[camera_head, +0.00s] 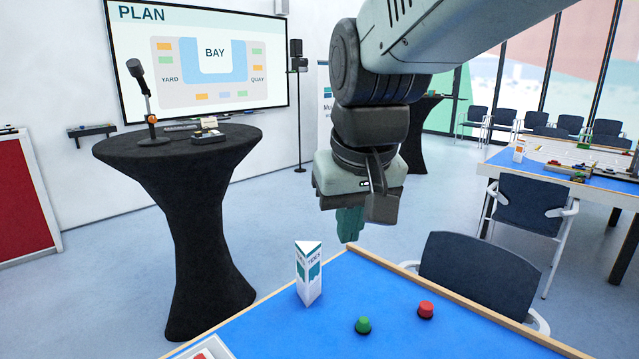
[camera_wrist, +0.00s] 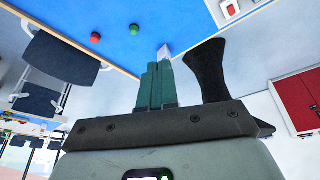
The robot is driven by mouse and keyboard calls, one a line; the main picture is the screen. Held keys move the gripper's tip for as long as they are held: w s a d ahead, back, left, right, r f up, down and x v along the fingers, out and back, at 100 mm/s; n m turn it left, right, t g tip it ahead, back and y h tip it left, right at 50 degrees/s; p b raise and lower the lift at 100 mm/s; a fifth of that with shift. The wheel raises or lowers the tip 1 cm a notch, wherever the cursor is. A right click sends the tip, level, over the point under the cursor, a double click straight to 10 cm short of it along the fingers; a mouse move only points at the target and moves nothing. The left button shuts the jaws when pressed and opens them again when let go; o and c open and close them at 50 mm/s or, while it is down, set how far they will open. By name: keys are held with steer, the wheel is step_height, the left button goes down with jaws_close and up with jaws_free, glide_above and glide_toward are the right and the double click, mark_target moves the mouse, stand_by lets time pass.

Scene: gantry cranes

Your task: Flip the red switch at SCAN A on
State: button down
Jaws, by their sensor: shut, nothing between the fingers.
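My gripper (camera_head: 350,224) hangs beyond the far edge of the blue table (camera_head: 290,335), pointing down with its green fingers together and nothing between them. Its fingers also show shut in the wrist view (camera_wrist: 156,85). A white panel with a red part (camera_head: 208,350) is cut off by the bottom of the head view. In the wrist view a white panel (camera_wrist: 229,14) with small red parts lies at the top edge, well apart from my fingers. No SCAN A label is legible, and I cannot tell whether either red part is the switch.
A red button (camera_head: 426,309) and a green button (camera_head: 363,325) stand on the blue table. A white triangular sign (camera_head: 308,274) stands near its far corner. A dark chair (camera_head: 478,276) is close to the table's edge. A black-draped round table (camera_head: 180,170) stands at left.

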steer(key=s+d+m+t, duration=0.1)
steer(key=s+d, duration=0.6)
steer(key=s, duration=0.7)
steer(key=shift+d+f+m+t+h, duration=0.15)
steer(key=shift+f+m+t+h, duration=0.2)
steer(key=shift+m, duration=0.45)
steer(key=shift+w, duration=0.1)
steer(key=w+a+f+n+g+y, duration=0.1)
steer(key=w+a+f+n, duration=0.1)
steer(key=w+a, duration=0.75)
steer(key=w+a+f+n+g+y, duration=0.1)
steer(key=w+a+f+n, duration=0.2)
steer(key=w+a, duration=0.65)
steer(key=w+a+f+n, duration=0.1)
steer(key=w+a+f, duration=0.2)
steer(key=a+f, duration=0.6)
steer(key=w+a+f+n+g, duration=0.1)
steer(key=w+a+f, duration=0.3)
steer(key=a+f, duration=0.6)
step_height(320, 180, down, 4)
steer(key=shift+a+r+n, duration=0.25)
steer(key=shift+n, duration=0.55)
